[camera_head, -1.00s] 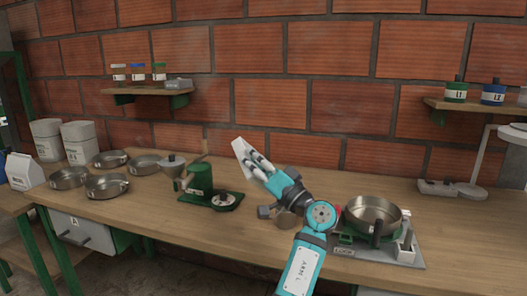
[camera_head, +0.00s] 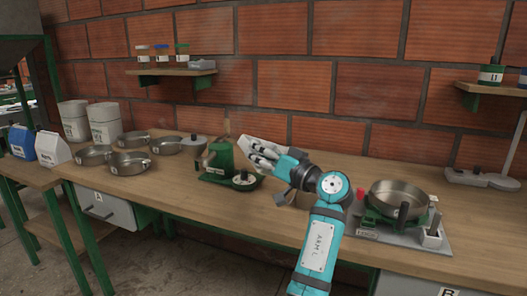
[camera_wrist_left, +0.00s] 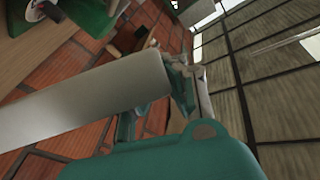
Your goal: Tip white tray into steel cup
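My left gripper (camera_head: 262,152) is shut on the white tray (camera_head: 245,144), which is held in the air above the middle of the bench and tilted. The tray is partly hidden by the fingers. In the left wrist view the tray (camera_wrist_left: 95,105) shows close up as a long pale slab, running left from the fingers (camera_wrist_left: 180,88). The tray's contents cannot be seen. A steel cup (camera_head: 303,199) stands on the bench below and to the right of the gripper, largely hidden by my left arm. My right gripper is not in view.
A steel pan (camera_head: 397,198) sits on a scale at right. Several steel pans (camera_head: 130,164) and white canisters (camera_head: 104,123) stand at left. The front middle of the bench (camera_head: 180,200) is clear.

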